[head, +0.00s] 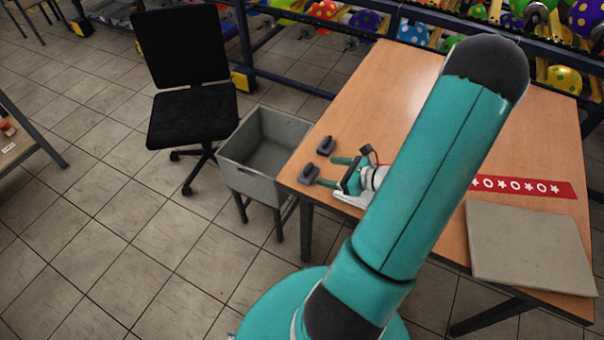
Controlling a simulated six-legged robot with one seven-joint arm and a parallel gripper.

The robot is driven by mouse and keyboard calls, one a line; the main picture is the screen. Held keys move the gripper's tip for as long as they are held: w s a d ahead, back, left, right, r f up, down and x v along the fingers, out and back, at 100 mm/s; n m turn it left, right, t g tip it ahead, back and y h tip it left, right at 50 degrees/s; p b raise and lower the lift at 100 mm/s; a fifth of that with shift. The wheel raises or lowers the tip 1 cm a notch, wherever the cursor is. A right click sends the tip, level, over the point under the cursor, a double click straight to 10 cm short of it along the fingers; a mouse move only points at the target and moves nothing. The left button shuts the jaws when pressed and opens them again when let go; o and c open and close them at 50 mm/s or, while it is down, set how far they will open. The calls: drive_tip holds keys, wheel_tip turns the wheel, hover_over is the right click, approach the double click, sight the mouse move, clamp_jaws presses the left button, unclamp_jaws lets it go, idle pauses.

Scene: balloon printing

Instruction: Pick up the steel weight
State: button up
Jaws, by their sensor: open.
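My gripper (325,171) is open, with two teal fingers pointing left, low over the table. My teal arm hides part of the table's middle.
A grey bin on legs (248,178) stands against the table's left side. A black chair (193,110) is behind it. A red strip with white symbols (520,186) and a grey slab (530,248) lie on the right. Racks with colourful balloons (413,32) stand behind.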

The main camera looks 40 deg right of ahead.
sight(311, 169)
drive_tip(key=x, duration=0.5)
drive_tip(key=shift+d+f, duration=0.2)
drive_tip(key=shift+d, duration=0.05)
drive_tip(key=x, duration=0.5)
drive_tip(key=shift+w+a+f, duration=0.1)
drive_tip(key=shift+w+f, duration=0.15)
drive_tip(key=c, duration=1)
